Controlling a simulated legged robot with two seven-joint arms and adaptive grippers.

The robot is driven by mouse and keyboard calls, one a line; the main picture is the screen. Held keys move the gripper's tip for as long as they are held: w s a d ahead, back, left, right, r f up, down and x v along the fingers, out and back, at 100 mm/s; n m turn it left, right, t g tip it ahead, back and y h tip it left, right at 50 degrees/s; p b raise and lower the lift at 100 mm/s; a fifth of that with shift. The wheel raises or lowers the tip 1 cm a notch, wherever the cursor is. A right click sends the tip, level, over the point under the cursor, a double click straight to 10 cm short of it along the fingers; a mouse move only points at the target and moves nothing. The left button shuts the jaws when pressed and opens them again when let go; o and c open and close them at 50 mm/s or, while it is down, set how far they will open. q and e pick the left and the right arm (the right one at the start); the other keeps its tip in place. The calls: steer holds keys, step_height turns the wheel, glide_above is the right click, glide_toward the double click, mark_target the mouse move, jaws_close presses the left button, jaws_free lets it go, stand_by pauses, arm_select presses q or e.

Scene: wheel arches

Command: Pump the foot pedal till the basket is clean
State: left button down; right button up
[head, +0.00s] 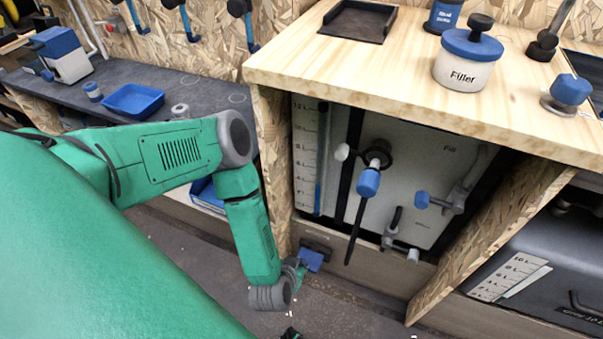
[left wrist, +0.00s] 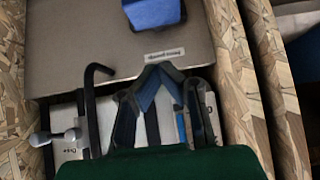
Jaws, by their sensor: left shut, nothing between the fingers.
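A blue foot pedal (head: 312,260) sits low at the front of the wooden cabinet, near the floor. It also shows as a blue block (left wrist: 152,12) at the top edge of the left wrist view, beside a small white label too blurred to read. My left gripper (head: 300,268) hangs low next to the pedal, partly hidden by my forearm in the head view. In the left wrist view its fingers (left wrist: 160,76) are together and empty, with a visible gap to the pedal in the picture. I cannot make out a basket. My right gripper is not in view.
The cabinet's white panel (head: 427,173) carries several blue and black handles, and a long black lever (head: 355,235) sticks down. A wooden top (head: 400,75) overhangs it, holding a filler pot (head: 467,62). An angled chipboard side (head: 490,235) stands right. Grey floor (head: 345,305) lies open in front.

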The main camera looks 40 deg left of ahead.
arm_select(q)
steer(key=b, duration=0.4)
glide_above(309, 258)
steer(key=s, duration=0.2)
step_height(309, 258, down, 7)
steer(key=shift+w+d+r, duration=0.1)
steer(key=shift+d, duration=0.05)
steer(key=shift+f+b, duration=0.75)
steer(key=shift+f, duration=0.85)
steer(key=shift+d, duration=0.1)
